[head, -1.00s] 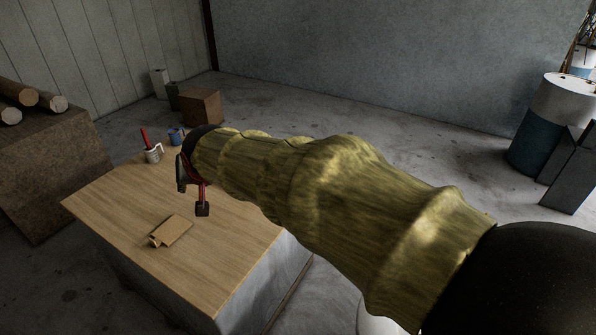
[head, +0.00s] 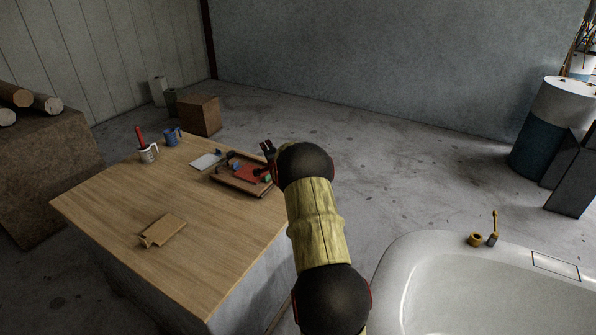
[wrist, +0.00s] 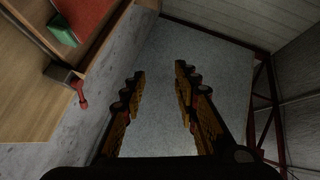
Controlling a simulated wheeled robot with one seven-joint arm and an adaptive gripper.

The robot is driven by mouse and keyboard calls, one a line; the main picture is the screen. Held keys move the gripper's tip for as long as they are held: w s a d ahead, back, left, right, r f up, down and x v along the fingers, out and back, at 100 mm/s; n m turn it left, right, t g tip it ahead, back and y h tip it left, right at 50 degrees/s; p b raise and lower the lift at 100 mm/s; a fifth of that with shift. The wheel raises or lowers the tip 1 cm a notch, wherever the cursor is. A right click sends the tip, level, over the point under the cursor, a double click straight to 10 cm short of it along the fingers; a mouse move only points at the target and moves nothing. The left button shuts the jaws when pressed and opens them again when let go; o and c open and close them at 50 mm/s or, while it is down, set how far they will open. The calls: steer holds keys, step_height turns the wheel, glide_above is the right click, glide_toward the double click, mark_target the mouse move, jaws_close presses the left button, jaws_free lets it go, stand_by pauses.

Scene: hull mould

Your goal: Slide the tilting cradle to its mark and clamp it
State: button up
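A wooden base (head: 246,186) with raised edges sits at the table's far right edge. On it lies a red piece (head: 250,173), which may be the tilting cradle, with small blue and green parts around it. In the wrist view the red piece (wrist: 92,12) shows at the top left, with a green block (wrist: 62,28) against it. A small red lever (wrist: 79,92) sticks out past the wooden edge there; it may be the clamp. My gripper (wrist: 158,92) is open and empty, beside the base and over the floor. The mark cannot be made out.
The wooden table (head: 185,235) holds a small board (head: 163,230), a white sheet (head: 207,161), a white cup (head: 149,153) with a red item and a blue mug (head: 172,136). A white tub (head: 400,270) stands at the lower right. The table's middle is clear.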

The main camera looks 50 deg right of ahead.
steer(key=s+d+f+m+b, duration=0.1)
steer(key=s+d+f, duration=0.1)
steer(key=d+f, duration=0.2)
steer(key=s+d+f+m+h, duration=0.1)
steer(key=s+d+f+m, duration=0.1)
steer(key=f, duration=0.4)
steer(key=s+d+f+m+t+h+b, duration=0.1)
steer(key=s+d+f, duration=0.2)
steer(key=d+f, duration=0.3)
steer(key=shift+s+d+f+m+b, duration=0.1)
steer(key=shift+s+d+m+b, duration=0.1)
steer(key=shift+s+m+b, duration=0.15)
steer(key=shift+w+d+f, duration=0.15)
steer(key=shift+w+d, duration=0.05)
steer(key=shift+d, duration=0.15)
steer(key=b+x, duration=0.2)
steer(key=x, duration=0.3)
steer(key=shift+b+x, duration=0.55)
steer(key=shift+x, duration=0.4)
steer(key=shift+c, duration=1)
jaws_close()
